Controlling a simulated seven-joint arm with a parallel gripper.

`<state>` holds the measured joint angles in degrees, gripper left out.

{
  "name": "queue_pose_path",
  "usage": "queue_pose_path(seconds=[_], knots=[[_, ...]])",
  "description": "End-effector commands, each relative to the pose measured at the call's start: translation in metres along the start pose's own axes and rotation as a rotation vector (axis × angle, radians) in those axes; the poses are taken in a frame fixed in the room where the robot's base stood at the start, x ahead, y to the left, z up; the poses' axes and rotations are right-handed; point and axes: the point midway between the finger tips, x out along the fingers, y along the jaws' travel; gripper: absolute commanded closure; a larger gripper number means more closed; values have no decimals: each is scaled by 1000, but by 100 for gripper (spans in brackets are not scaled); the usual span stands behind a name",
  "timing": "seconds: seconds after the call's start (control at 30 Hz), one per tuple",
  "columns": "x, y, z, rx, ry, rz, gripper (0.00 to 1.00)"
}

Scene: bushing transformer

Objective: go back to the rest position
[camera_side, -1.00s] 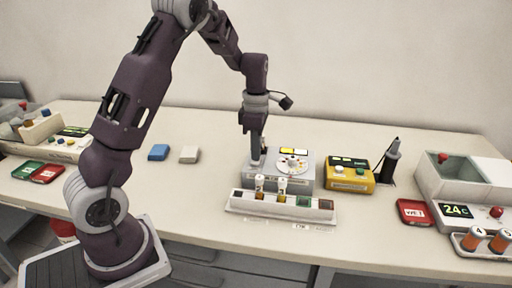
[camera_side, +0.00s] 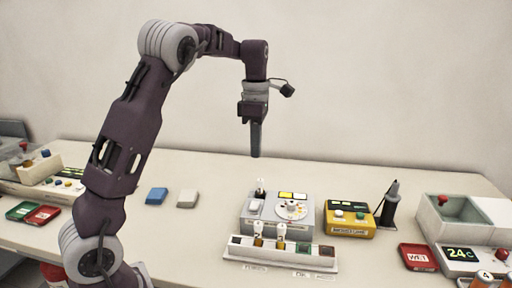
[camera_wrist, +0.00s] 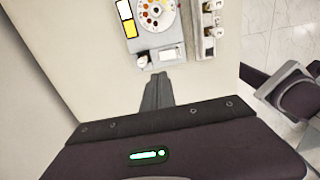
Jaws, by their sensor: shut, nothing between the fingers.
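My gripper (camera_side: 255,155) hangs fingers down in the air above the grey device with the round dial (camera_side: 290,209). Its fingers are shut with nothing between them. In the wrist view my gripper (camera_wrist: 160,78) points toward the device (camera_wrist: 150,42), whose dial and yellow and white panels show at the top.
A white rack (camera_side: 240,254) with vials is in front of the device. A yellow meter (camera_side: 348,220), a black pen-like tool in a holder (camera_side: 388,204) and an open box (camera_side: 450,218) are to the right.

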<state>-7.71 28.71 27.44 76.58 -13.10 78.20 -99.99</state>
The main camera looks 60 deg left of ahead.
Motion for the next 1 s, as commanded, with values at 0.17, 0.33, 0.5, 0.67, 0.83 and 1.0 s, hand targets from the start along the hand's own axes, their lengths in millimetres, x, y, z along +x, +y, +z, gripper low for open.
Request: queue_pose_path(seconds=[0.17, 0.33, 0.5, 0.67, 0.83, 1.0], knots=[[0, 0, 0, 0, 0, 0, 100], [-12, -14, 2, 97, -29, 16, 100], [-59, -118, 2, 775, -130, 157, 100], [-60, -232, -21, 1571, -53, 385, 100], [-30, -297, -48, 2130, 156, 547, 100], [-15, -312, -58, 2301, 250, 584, 100]])
